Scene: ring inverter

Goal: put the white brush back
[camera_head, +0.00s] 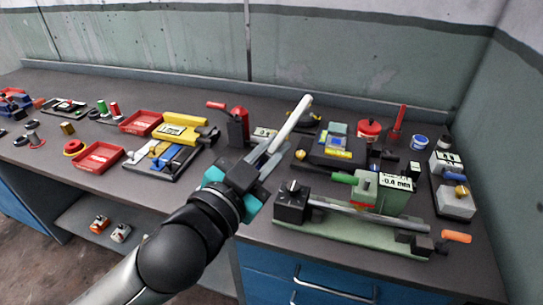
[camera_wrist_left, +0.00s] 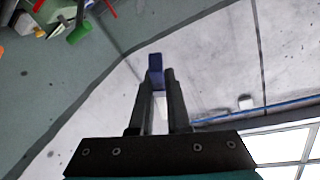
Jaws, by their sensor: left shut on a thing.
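My left gripper (camera_head: 268,158) is raised over the middle of the bench, shut on the white brush (camera_head: 291,124). In the head view the brush is a long white stick, tilted up and to the right from the fingers. Its lower part is hidden by the fingers. In the left wrist view the fingers (camera_wrist_left: 156,82) close around a narrow piece with a dark blue end (camera_wrist_left: 155,66) and a pale part below. I cannot make out bristles. My right gripper is in neither view. I cannot tell which place on the bench belongs to the brush.
A green machine (camera_head: 345,228) with a display stands at the front right. A dark block with a red part (camera_head: 238,124) stands behind my gripper. Red trays (camera_head: 97,157) and a yellow device (camera_head: 180,128) lie left. A red pot (camera_head: 369,130) stands at the back right. The wall closes off the back.

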